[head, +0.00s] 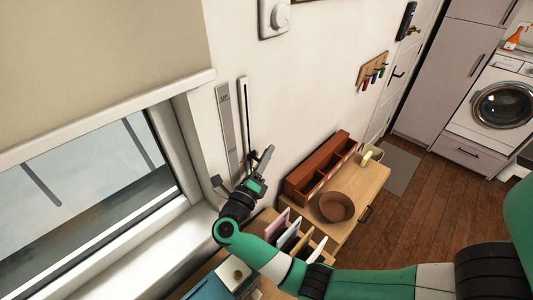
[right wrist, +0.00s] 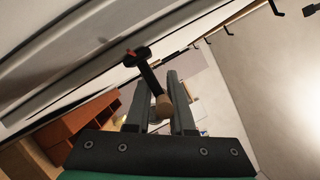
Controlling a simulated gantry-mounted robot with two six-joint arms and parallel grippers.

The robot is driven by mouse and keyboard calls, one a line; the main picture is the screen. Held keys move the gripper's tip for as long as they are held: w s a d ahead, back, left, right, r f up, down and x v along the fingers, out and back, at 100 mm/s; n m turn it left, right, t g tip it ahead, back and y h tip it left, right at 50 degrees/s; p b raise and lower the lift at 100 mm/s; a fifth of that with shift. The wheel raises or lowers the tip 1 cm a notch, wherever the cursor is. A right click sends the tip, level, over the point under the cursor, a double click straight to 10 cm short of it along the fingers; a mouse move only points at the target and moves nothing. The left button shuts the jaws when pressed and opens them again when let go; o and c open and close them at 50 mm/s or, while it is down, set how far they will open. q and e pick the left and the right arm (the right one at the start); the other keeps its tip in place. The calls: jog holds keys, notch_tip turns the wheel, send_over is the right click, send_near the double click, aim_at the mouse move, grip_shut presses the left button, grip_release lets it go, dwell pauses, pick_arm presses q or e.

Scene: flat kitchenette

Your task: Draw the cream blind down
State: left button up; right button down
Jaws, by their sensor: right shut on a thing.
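The cream blind (head: 100,55) covers the upper part of the window at the left of the head view. Its pale bottom bar (head: 110,115) crosses the window, with bare glass (head: 80,200) below. My right gripper (head: 262,160) is at the wall right of the window, near the lower end of an upright slotted rail (head: 244,110). In the right wrist view, the right gripper (right wrist: 160,98) is shut on a dark handle (right wrist: 147,76) with a tan end knob (right wrist: 164,106). The handle's far end meets a dark round base with a red mark. My left gripper is not in view.
A grey marked strip (head: 227,125) runs beside the rail. Below my right arm are upright folders (head: 290,235) on a unit. A wooden cabinet holds a brown bowl (head: 337,207) and a reddish divided box (head: 318,168).

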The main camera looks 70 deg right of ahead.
pick_arm(q)
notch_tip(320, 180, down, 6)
jog(key=b, duration=0.4)
pick_arm(e)
notch_tip(320, 180, down, 7)
jog(key=shift+r, duration=0.2)
jog(key=c, duration=0.9)
grip_release()
jog(key=shift+o, duration=0.2)
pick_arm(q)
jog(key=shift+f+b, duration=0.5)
pick_arm(e)
jog(key=r+v, duration=0.2)
jog(key=v, duration=1.1)
jog(key=shift+a+r, duration=0.25)
jog(key=shift+r, duration=0.05)
jog(key=shift+w, duration=0.1)
